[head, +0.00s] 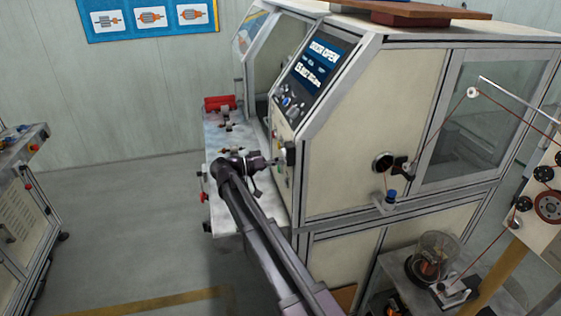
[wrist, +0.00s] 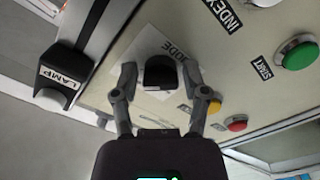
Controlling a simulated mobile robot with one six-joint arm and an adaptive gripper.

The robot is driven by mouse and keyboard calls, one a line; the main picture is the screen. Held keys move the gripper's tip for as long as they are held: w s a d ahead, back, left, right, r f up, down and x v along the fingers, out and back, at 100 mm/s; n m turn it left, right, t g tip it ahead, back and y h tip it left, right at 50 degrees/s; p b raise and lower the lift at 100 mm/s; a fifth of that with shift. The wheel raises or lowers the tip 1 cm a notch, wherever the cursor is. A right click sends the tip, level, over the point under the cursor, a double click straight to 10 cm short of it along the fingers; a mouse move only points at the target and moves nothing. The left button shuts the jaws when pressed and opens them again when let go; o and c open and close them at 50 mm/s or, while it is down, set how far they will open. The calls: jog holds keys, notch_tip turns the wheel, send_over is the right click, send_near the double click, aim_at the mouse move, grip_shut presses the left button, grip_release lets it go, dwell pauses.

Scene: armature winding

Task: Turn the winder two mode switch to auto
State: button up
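The mode switch (wrist: 160,73) is a black knob on a pale plate with the partly covered label "MODE", on the winder's cream panel. My gripper (wrist: 159,75) is open in the wrist view, with one finger on each side of the knob. A narrow gap shows between each finger and the knob, and I cannot tell if either touches. In the head view my gripper (head: 284,160) is at the front panel of the winder (head: 365,130); the switch cannot be made out there.
A display (head: 316,62) sits above the panel. A work table (head: 225,215) stands under my arm. Floor at left is clear.

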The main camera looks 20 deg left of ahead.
jog(key=shift+a, duration=0.15)
dwell(0.3)
jog(key=v, duration=1.2)
dwell(0.4)
